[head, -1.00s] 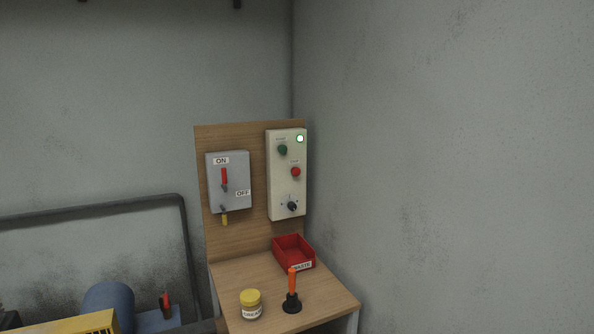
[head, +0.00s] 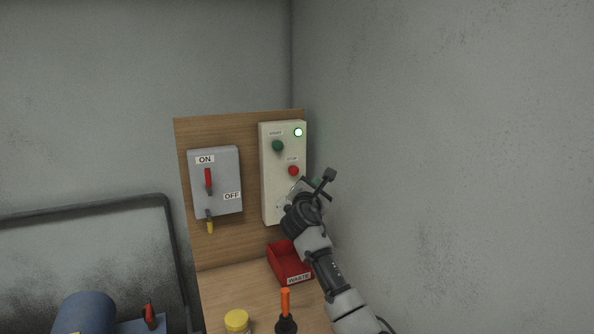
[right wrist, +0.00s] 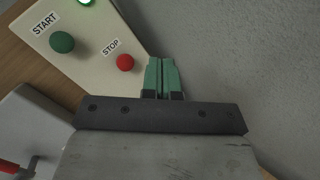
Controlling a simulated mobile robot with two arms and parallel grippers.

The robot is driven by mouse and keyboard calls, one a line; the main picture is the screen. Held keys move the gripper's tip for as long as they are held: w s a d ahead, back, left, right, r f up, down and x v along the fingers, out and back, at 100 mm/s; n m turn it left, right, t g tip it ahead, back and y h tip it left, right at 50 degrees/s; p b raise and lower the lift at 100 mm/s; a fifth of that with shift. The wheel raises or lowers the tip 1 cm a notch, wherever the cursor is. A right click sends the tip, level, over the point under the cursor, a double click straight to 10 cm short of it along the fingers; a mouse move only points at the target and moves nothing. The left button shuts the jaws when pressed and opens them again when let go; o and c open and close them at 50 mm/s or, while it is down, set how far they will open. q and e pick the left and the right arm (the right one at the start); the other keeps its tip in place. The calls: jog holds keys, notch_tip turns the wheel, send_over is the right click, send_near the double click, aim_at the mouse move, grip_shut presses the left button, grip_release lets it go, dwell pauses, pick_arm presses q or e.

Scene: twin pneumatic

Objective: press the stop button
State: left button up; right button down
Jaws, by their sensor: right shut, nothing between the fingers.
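The red stop button (head: 293,170) sits on the cream control box (head: 270,190), below the green start button (head: 278,146). A lamp (head: 298,132) at the box's top right glows. In the right wrist view the stop button (right wrist: 125,62), labelled STOP, is just left of my fingertips. My right gripper (head: 316,183) is in front of the lower right part of the box, below and right of the stop button. Its green fingers (right wrist: 164,75) are shut together and empty. They appear apart from the button. The box's lower knob is hidden behind my gripper. My left gripper is not in view.
A grey ON/OFF switch box (head: 216,182) with a red lever is left of the control box on the wooden board (head: 240,120). Below are a red waste bin (head: 288,262), a yellow-lidded jar (head: 237,320) and an orange-handled tool (head: 285,302). The grey wall stands close on the right.

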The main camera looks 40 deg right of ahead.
aim_at(293, 171)
pick_arm(q)
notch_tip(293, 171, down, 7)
jog(key=b, duration=0.6)
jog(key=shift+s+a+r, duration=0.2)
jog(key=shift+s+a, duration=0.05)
pick_arm(e)
jog(key=w+d, duration=0.2)
jog(key=w, duration=0.6)
jog(key=shift+w+d, duration=0.15)
jog(key=shift+d, duration=0.05)
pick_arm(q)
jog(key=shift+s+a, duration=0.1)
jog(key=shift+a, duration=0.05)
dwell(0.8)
pick_arm(e)
jog(key=shift+w, duration=0.1)
pick_arm(q)
jog(key=shift+b, duration=0.3)
pick_arm(e)
jog(key=shift+w+d, duration=0.1)
jog(key=shift+w, duration=0.2)
